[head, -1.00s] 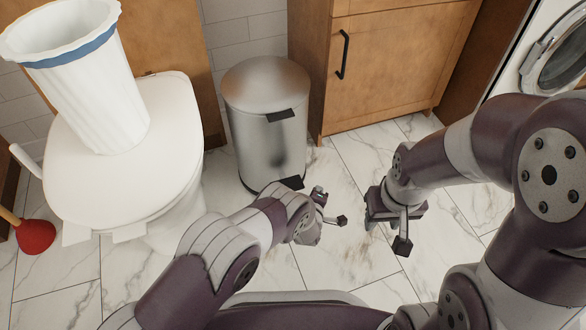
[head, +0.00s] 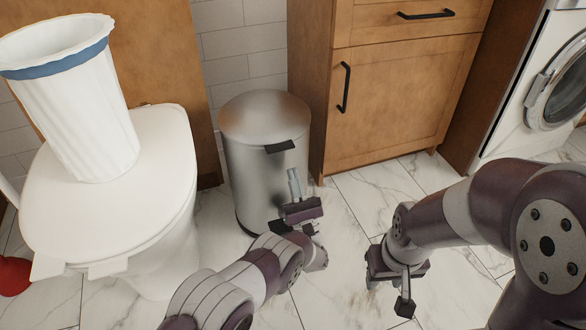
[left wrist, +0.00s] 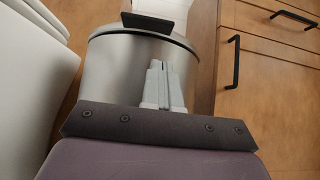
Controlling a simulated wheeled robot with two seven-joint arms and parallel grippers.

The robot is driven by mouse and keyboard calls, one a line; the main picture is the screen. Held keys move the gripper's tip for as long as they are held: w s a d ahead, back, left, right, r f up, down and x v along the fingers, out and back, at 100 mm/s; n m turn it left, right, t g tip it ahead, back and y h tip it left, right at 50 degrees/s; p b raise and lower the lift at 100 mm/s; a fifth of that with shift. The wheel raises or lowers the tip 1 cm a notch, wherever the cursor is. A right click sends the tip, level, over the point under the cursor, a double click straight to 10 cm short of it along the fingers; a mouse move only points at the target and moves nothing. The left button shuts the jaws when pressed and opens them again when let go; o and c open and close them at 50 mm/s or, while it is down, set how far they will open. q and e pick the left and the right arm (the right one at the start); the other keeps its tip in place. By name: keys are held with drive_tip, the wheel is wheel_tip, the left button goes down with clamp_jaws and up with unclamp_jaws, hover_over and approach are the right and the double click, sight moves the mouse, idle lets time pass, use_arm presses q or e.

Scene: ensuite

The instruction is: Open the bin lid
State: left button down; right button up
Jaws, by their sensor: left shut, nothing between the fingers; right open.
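The bin (head: 262,150) is a brushed-metal cylinder standing on the floor between the toilet and the wooden cabinet. Its domed lid (head: 262,115) is down, with a black tab (head: 279,147) at its front edge. My left gripper (head: 294,176) is shut and empty, pointing up in front of the bin, below and a little right of the tab. In the left wrist view the shut fingers (left wrist: 157,72) stand before the bin wall (left wrist: 120,65), with the tab (left wrist: 148,23) above them. My right gripper (head: 386,287) is open and empty over the floor at right.
A white toilet (head: 120,200) with a ribbed white basket (head: 75,110) on its lid stands left of the bin. The wooden cabinet (head: 395,100) with black handles is close on the right. A washing machine (head: 545,95) is at far right. Marble floor (head: 345,225) is clear in front of the cabinet.

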sight(289, 145)
use_arm(q)
drive_tip(key=r, duration=0.2)
drive_tip(key=w+r+b, duration=0.1)
drive_tip(key=shift+a+r, duration=0.15)
drive_tip(key=shift+r, duration=0.2)
drive_tip(key=shift+r+b, duration=0.3)
drive_tip(key=shift+r, duration=0.35)
